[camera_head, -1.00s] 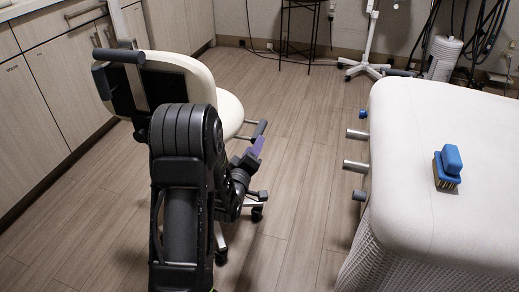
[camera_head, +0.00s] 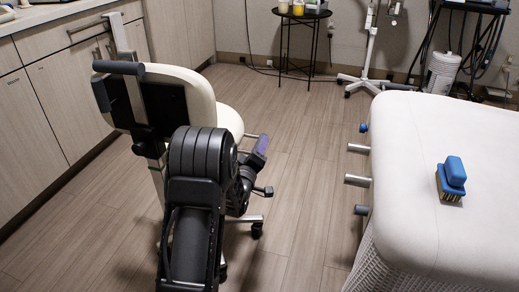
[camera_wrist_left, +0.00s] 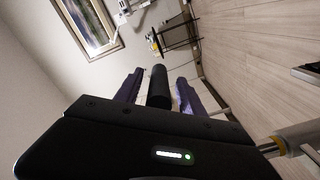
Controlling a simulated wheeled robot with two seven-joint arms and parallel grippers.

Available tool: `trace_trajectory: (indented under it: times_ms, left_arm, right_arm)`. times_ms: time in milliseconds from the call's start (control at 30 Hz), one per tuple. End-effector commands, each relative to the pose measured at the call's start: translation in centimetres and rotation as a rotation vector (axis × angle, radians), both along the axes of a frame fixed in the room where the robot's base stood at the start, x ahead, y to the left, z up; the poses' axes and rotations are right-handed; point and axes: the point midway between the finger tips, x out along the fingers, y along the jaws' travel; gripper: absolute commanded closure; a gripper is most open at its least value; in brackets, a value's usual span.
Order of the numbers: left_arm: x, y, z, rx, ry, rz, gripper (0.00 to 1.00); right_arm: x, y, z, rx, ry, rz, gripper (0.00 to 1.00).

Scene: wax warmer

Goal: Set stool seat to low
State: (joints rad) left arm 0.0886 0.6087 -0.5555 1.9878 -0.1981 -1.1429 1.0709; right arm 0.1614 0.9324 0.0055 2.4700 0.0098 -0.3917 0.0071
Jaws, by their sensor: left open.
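The stool stands left of centre in the head view, with a cream seat (camera_head: 230,121), a cream backrest and a wheeled base. My left arm covers much of its underside. My left gripper (camera_head: 260,146) is at the right side of the stool, just below the seat; a purple finger shows there. In the left wrist view my left gripper (camera_wrist_left: 166,90) is open, with a purple finger on each side of a dark round lever handle (camera_wrist_left: 158,86). I cannot tell whether the fingers touch the handle. My right gripper is not in view.
A padded white bed (camera_head: 410,190) with a blue brush (camera_head: 453,177) on it is at the right; short grey pegs stick out from its side. Cabinets (camera_head: 40,105) line the left. A black side table (camera_head: 301,17) stands at the back. Wood floor between stool and bed is clear.

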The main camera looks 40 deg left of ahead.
Motion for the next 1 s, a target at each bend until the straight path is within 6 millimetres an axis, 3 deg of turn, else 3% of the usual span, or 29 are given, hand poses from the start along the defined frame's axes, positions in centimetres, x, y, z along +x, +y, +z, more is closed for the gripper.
trace_trajectory:
  times_ms: [367, 900, 1000]
  left_arm:
    - [0.95, 0.32, 0.05, -0.001, 0.0, 0.0, 0.53]
    - [0.92, 0.32, 0.06, 0.0, -0.001, -0.001, 0.96]
    - [0.92, 0.31, 0.07, 0.0, -0.001, -0.001, 1.0]
  right_arm:
    - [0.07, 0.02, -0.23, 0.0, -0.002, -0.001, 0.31]
    - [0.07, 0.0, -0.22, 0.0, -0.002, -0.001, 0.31]
    - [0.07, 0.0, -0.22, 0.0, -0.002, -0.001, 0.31]
